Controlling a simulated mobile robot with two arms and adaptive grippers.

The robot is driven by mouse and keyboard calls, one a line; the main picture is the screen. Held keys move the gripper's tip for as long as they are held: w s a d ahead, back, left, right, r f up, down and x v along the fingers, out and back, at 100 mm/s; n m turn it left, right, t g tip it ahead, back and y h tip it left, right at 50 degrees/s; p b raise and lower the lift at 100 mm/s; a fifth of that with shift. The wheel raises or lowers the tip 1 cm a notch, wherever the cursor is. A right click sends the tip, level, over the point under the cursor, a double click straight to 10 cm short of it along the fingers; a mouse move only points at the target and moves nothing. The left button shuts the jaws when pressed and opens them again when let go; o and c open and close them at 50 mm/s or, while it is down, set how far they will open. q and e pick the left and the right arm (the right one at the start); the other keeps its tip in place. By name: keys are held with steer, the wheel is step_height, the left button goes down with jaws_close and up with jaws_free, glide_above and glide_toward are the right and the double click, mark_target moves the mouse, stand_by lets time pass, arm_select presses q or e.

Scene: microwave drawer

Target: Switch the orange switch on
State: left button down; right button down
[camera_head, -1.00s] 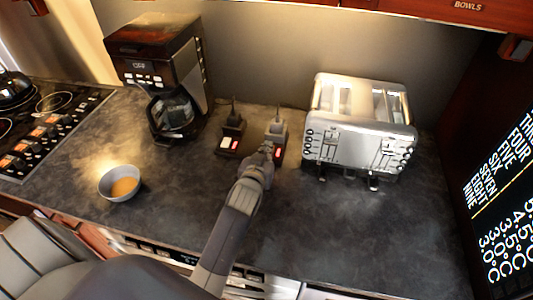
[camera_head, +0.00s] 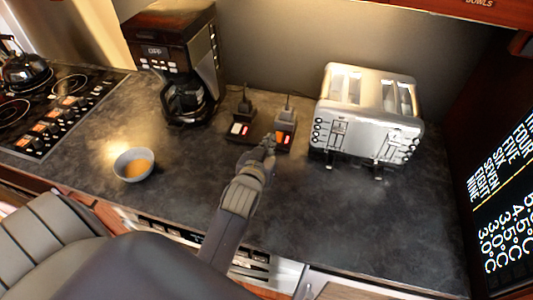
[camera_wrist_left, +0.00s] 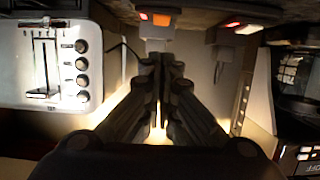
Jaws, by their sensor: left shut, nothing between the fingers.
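The orange switch (camera_head: 280,136) is a small orange patch on the right-hand socket unit, with a plug above it and a red-lit patch beside it. In the left wrist view, which is upside down, the orange switch (camera_wrist_left: 161,19) shows near the top centre with the red patch to its left. My left gripper (camera_head: 268,142) is just in front of and slightly left of it in the head view. The wrist view shows its fingers (camera_wrist_left: 161,62) together and empty, with the switch beyond their tips. Contact is not visible. My right gripper is not in view.
A second socket unit (camera_head: 240,128) with a white switch and red patch stands just left. The toaster (camera_head: 368,115) is on the right, the coffee maker (camera_head: 182,65) on the left. A grey bowl (camera_head: 133,165) sits front left. The counter front right is clear.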

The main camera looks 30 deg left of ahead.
arm_select(q)
steer(key=v, duration=0.2)
steer(key=shift+s+d, duration=0.1)
steer(key=shift+s, duration=0.3)
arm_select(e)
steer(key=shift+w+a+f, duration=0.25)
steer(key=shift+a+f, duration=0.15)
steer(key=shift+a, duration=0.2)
arm_select(q)
steer(key=shift+s, duration=0.1)
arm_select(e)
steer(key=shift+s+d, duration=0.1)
